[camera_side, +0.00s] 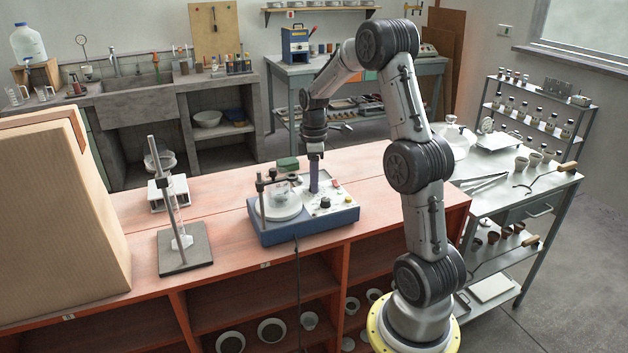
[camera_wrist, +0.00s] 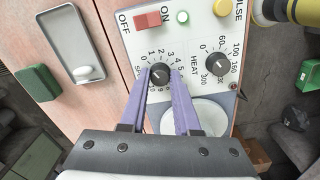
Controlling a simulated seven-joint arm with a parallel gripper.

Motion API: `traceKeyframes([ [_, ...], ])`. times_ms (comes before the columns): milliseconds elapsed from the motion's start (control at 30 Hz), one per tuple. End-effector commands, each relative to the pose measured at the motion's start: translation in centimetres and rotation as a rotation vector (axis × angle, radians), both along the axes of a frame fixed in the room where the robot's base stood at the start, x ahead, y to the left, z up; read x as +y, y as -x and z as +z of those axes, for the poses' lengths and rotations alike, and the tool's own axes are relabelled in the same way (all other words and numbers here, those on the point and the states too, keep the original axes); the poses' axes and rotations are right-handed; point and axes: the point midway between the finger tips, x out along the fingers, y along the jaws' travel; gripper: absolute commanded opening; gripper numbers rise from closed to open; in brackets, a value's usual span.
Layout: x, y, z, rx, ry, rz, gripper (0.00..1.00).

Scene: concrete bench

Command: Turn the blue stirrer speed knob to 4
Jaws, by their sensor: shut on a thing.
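The blue stirrer (camera_side: 300,232) stands on the red bench with a white control panel on its right part. In the wrist view its dark speed knob (camera_wrist: 160,75) sits in a ring of printed numbers, partly covered by my fingers. My gripper (camera_wrist: 161,79) has one purple finger on each side of this knob and is shut on it. In the side view my gripper (camera_side: 313,190) reaches down onto the panel and hides the knob. The knob's pointer is too small to read.
A stirrer plate with glassware (camera_side: 279,208) is left of my gripper. A clamp stand (camera_side: 186,250) stands further left.

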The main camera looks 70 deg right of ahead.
Motion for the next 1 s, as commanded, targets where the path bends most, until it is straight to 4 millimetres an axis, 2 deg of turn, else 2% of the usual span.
traceKeyframes([
  [1000, -0.04, -0.05, 0.17, -0.002, 0.001, -0.925, 0.00],
])
